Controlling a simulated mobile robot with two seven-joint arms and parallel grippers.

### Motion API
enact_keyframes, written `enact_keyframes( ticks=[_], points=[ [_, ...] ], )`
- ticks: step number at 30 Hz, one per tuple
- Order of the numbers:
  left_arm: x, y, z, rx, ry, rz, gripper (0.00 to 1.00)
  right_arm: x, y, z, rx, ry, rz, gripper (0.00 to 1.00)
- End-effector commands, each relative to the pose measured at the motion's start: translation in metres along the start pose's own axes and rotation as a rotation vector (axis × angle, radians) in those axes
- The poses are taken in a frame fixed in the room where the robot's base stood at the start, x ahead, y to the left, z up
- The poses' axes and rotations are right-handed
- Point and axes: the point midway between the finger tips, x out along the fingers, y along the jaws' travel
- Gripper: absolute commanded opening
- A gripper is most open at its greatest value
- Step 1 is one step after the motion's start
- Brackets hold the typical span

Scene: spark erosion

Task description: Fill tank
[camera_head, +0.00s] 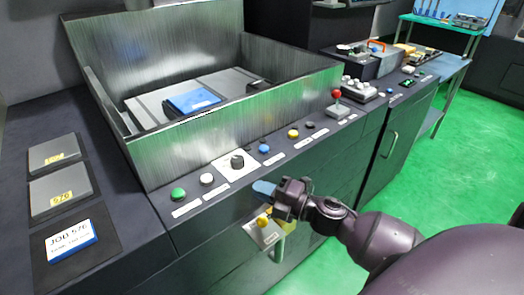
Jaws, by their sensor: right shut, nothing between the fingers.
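The tank (240,131) is an open box with metal-like walls. A blue block (193,101) lies on a grey plate (156,101) inside it; no liquid shows. On the panel before it are a green button (178,194), a white button (207,180), a black knob (237,161) on a white plate, a blue button (264,148), a yellow button (293,133) and a red-topped lever (337,98). My right gripper (264,189) is shut and empty at the panel's front edge, just above a yellow knob (263,221) on the front face. My left gripper is out of view.
Two grey plates (58,189) and a JOB 576 card (71,240) lie on the left counter. Several tools sit on the right counter (402,68). A cabinet door handle (390,144) projects at right. The green floor (455,150) is clear there.

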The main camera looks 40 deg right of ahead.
Motion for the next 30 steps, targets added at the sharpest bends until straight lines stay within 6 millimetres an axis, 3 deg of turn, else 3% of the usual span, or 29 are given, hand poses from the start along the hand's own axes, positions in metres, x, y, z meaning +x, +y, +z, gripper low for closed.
enact_keyframes(
  ticks=[3,8,11,18,24,30],
  points=[
    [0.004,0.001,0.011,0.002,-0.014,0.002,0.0,0.027,0.023,-0.002,-0.388,0.227,-0.019,0.0],
    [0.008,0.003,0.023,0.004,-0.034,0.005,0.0,0.048,0.041,0.007,-0.903,0.489,-0.092,0.0],
    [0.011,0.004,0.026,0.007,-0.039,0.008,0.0,0.058,0.051,0.025,-1.223,0.626,-0.176,0.0],
    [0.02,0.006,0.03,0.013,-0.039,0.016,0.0,0.07,0.092,0.094,-1.861,0.81,-0.471,0.0],
    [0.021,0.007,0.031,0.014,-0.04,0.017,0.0,0.072,0.127,0.13,-2.11,0.834,-0.658,0.0],
    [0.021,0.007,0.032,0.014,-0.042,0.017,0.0,0.072,0.136,0.137,-2.157,0.832,-0.698,0.0]
  ],
)
